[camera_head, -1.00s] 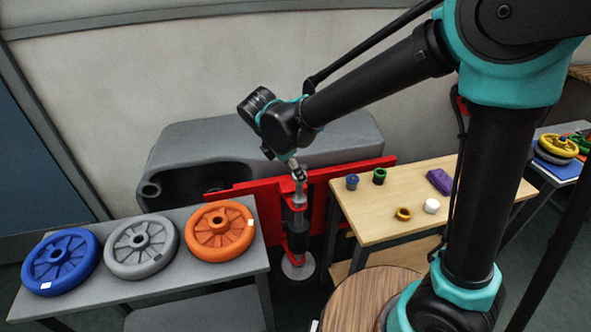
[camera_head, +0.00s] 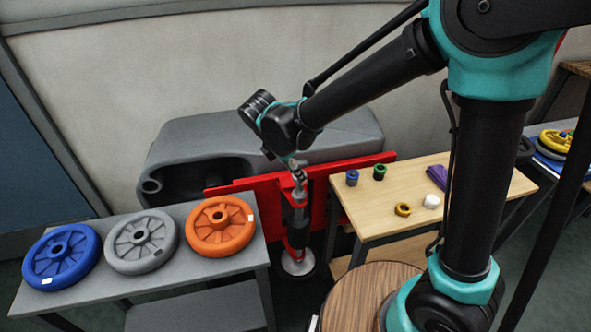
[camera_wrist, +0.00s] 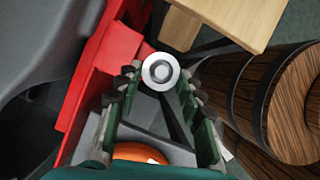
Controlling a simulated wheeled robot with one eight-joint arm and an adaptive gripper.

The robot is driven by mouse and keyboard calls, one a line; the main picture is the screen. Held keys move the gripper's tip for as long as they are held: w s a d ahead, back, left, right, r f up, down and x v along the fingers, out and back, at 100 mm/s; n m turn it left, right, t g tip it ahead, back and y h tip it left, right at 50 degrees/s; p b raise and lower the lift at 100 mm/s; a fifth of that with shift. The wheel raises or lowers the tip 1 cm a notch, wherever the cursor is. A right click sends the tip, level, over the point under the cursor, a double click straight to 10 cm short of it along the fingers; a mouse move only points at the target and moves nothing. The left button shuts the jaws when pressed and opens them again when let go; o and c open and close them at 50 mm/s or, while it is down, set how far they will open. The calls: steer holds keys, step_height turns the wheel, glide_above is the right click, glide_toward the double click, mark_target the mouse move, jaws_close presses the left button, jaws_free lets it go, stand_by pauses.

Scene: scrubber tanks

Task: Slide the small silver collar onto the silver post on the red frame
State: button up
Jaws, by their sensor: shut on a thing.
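My gripper (camera_wrist: 160,80) points down above the red frame (camera_head: 262,190). In the head view the gripper (camera_head: 296,164) is small, directly over the silver post (camera_head: 299,184) that rises upright from the red frame's bracket. Collar and post line up along the wrist view's line of sight. I cannot tell whether the collar is around the post or just above its top.
A grey table (camera_head: 190,291) with blue, grey and orange wheels stands left. A wooden table (camera_head: 440,195) with small coloured rings and a purple block stands right. A grey tank (camera_head: 330,135) is behind. A wooden barrel (camera_wrist: 300,105) is close on the right in the wrist view.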

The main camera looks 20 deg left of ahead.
steer(key=o, duration=1.3)
steer(key=shift+r, duration=0.6)
steer(key=shift+r, duration=0.35)
steer(key=shift+r, duration=0.6)
step_height(320, 180, up, 7)
stand_by(0.4)
stand_by(0.5)
